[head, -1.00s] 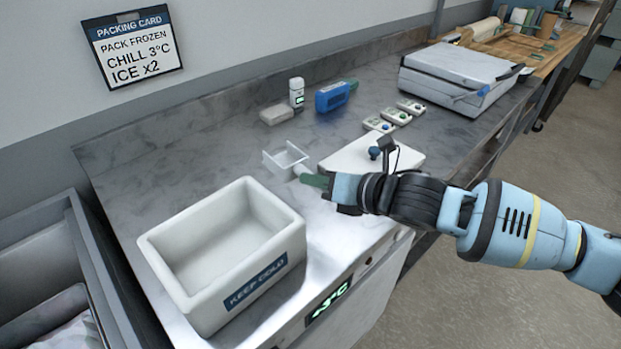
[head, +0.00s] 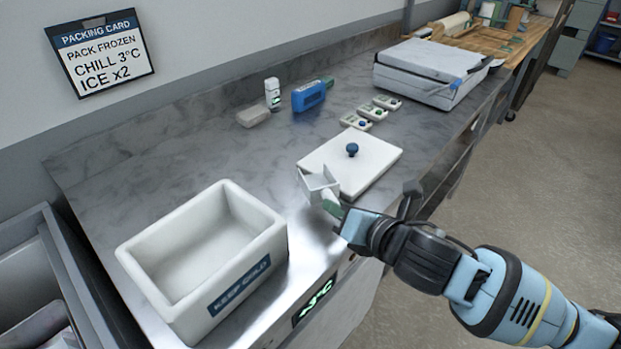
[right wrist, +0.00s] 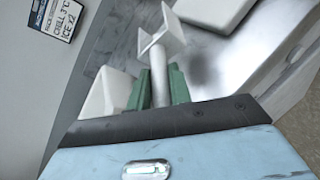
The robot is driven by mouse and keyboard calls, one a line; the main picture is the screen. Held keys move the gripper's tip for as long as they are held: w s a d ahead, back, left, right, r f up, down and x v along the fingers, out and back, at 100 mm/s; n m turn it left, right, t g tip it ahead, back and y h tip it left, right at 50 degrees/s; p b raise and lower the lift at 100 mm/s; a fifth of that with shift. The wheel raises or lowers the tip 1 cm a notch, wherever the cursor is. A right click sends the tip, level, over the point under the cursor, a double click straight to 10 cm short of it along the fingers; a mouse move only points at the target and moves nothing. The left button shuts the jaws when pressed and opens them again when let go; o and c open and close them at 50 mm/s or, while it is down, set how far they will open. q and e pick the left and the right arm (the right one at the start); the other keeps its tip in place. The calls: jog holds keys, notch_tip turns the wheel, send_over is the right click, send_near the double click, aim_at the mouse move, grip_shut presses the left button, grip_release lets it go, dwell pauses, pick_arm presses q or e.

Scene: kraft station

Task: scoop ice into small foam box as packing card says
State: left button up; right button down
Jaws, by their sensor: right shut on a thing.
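The small white foam box (head: 190,322), labelled KEEP COLD, stands open on the counter's near left; its visible inside looks empty. My right gripper (head: 332,206) is shut on the handle of a white scoop (head: 316,182), right of the box and in front of the lid. In the right wrist view, the green fingers (right wrist: 157,85) clasp the handle and the scoop pan (right wrist: 161,38) points away, with no ice visible in it. The packing card (head: 98,55) on the wall reads PACK FROZEN, CHILL 3°C, ICE x2. My left gripper is out of view.
A white lid with a blue knob (head: 378,163) lies on the counter. Behind are a grey block (head: 253,117), a small white device (head: 272,94), a blue tool (head: 309,96) and several small timers (head: 356,122). A larger white case (head: 428,72) stands farther back. An open grey bin (head: 55,262) is at lower left.

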jog(key=s+d+m+t+h, duration=0.1)
jog(key=s+d+m+h, duration=0.1)
jog(key=d, duration=0.5)
jog(key=s+d+m+t+h, duration=0.1)
jog(key=s+d+m+h, duration=0.1)
jog(key=d+m+h, duration=0.2)
jog(key=shift+s+d+h, duration=0.4)
jog(key=shift+d+h, duration=0.2)
jog(key=shift+d, duration=0.95)
